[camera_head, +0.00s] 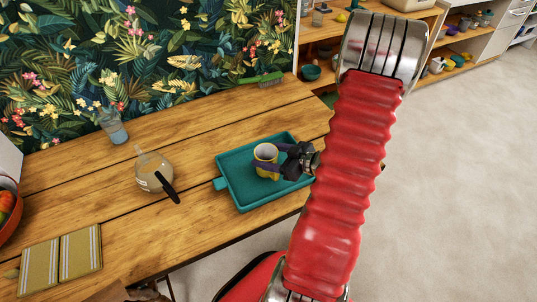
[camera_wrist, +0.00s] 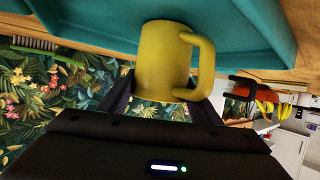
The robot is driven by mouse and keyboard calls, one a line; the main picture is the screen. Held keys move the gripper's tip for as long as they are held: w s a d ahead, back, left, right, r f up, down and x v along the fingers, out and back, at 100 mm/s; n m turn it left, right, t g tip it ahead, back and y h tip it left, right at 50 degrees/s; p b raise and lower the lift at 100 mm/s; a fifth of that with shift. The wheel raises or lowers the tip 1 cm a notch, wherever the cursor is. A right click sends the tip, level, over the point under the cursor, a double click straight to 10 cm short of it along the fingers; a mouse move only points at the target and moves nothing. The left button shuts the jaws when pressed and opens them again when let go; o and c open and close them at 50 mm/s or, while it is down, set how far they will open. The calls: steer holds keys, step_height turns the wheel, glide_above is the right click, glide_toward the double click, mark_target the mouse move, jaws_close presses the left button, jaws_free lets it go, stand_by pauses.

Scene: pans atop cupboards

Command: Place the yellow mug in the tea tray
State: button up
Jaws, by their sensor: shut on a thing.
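The yellow mug (camera_head: 265,158) is upright over the teal tea tray (camera_head: 235,167), within its outline, in the head view. I cannot tell whether its base touches the tray floor. My gripper (camera_head: 278,161) reaches it from the right, its dark fingers shut around the mug's sides. In the wrist view the mug (camera_wrist: 163,62) fills the upper middle, its handle to the right, with the tea tray (camera_wrist: 265,30) behind it. My gripper (camera_wrist: 160,105) has a finger on each side of the mug. The tray's right part is partly hidden by my arm.
The tray lies near the wooden table's right front edge. A glass coffee pot with a black handle (camera_head: 153,172) stands left of it. A glass vase (camera_head: 113,126), a green brush (camera_head: 261,79), and striped yellow cloths (camera_head: 62,262) are farther off. Table around the tray is mostly clear.

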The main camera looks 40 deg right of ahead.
steer(key=shift+f, duration=0.1)
steer(key=o, duration=1.3)
steer(key=shift+c, duration=0.2)
steer(key=v, duration=1.2)
